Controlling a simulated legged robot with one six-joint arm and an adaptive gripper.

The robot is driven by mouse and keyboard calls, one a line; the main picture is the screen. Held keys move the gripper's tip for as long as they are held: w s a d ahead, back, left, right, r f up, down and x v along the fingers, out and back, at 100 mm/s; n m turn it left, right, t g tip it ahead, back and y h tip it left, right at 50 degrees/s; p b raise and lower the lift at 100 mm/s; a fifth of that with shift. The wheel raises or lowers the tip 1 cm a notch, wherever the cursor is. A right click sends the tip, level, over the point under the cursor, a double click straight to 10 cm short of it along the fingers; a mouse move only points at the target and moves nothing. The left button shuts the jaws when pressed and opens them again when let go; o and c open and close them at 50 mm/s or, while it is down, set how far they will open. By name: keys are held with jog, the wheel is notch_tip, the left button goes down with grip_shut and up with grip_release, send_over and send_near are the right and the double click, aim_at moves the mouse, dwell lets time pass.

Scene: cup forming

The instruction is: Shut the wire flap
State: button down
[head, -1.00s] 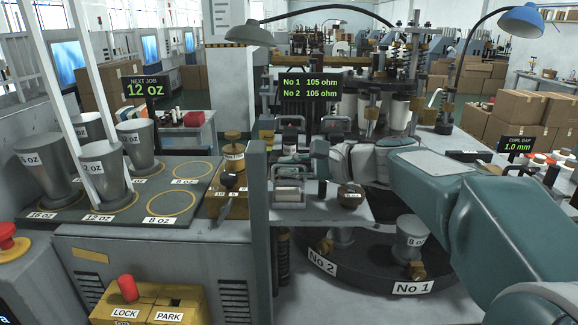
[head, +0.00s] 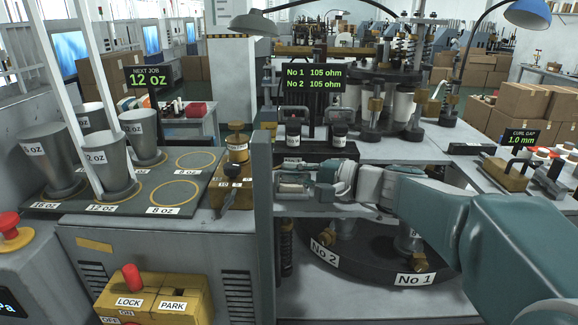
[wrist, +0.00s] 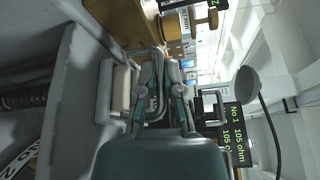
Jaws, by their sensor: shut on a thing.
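The wire flap (wrist: 161,65) is a bent grey wire loop, seen close up in the wrist view. It stands beside a pale roll (wrist: 122,88) in a small holder on the shelf. My gripper (wrist: 162,80) is shut on the wire, with a finger on either side of it. In the head view my gripper (head: 322,189) is at the shelf from the right, level with the holder.
A grey upright panel (head: 264,240) stands just left of the shelf. Two dark-lidded jars (head: 293,134) stand behind the gripper, below the ohm display (head: 313,77). The dark turntable (head: 370,262) lies below the shelf. A brass fixture (head: 236,165) is at the left.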

jog(key=shift+s+d+f, duration=0.1)
jog(key=shift+d+f, duration=0.05)
jog(key=c, duration=0.8)
grip_release()
jog(key=shift+d, duration=0.15)
jog(key=shift+o, duration=0.2)
jog(key=shift+d, duration=0.1)
jog(key=f+v, duration=0.1)
jog(key=v, duration=1)
jog(key=shift+s+d+r, duration=0.2)
jog(key=shift+d+r, duration=0.2)
